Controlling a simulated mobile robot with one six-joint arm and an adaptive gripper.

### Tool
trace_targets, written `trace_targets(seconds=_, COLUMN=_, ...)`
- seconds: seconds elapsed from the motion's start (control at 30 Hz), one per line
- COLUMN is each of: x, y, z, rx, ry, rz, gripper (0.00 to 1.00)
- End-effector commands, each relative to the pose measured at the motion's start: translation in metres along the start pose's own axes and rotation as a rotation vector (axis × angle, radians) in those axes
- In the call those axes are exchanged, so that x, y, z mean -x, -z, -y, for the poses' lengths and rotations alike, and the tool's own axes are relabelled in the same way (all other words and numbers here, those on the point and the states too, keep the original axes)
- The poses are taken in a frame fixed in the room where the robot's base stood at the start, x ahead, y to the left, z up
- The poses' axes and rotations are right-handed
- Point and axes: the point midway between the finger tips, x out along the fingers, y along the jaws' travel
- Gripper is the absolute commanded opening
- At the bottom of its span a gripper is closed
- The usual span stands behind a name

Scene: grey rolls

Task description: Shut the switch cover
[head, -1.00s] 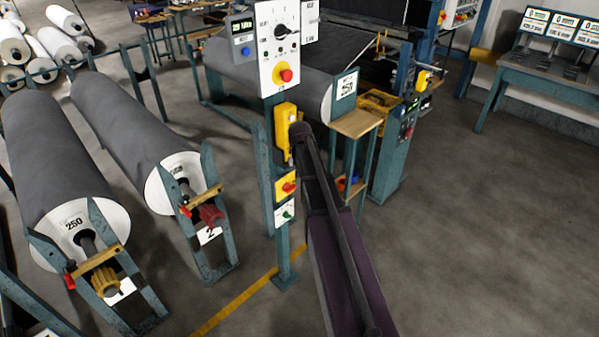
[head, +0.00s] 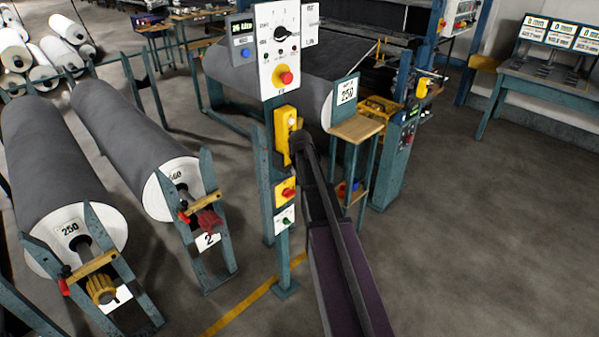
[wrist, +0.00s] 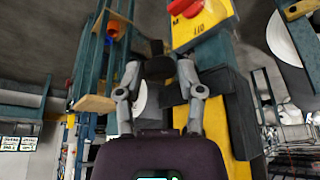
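The yellow switch box with its cover (head: 283,133) is on the teal post, below the dial panel. My gripper (head: 297,140) is right at its right side in the head view, with my arm hiding part of the box. Whether the cover is open, and whether I touch it, I cannot tell. In the wrist view, which is upside down, the dark fingertips (wrist: 157,62) come together with nothing visible between them. Yellow of what seems the switch box (wrist: 214,120) is right of them.
The dial panel (head: 279,45) has a red button. A yellow box with a red button (head: 286,190) and a green-button box (head: 284,217) sit lower on the post. A wooden-topped stand (head: 356,127) is to the right. Grey rolls (head: 125,115) lie left; floor is clear at right.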

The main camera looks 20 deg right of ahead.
Motion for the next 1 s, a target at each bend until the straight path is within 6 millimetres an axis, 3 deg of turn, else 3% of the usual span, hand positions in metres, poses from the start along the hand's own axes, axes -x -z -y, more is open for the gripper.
trace_targets(seconds=0.03, x=0.000, y=0.000, z=0.000, rx=0.000, ry=0.000, rz=0.000, gripper=0.19)
trace_targets(seconds=0.1, x=0.000, y=0.000, z=0.000, rx=0.000, ry=0.000, rz=0.000, gripper=0.00)
trace_targets(seconds=0.57, x=-0.003, y=-0.004, z=-0.002, rx=-0.006, ry=0.017, rz=-0.016, gripper=0.00)
trace_targets(seconds=1.0, x=-0.011, y=-0.019, z=0.000, rx=-0.029, ry=0.104, rz=-0.102, gripper=0.00)
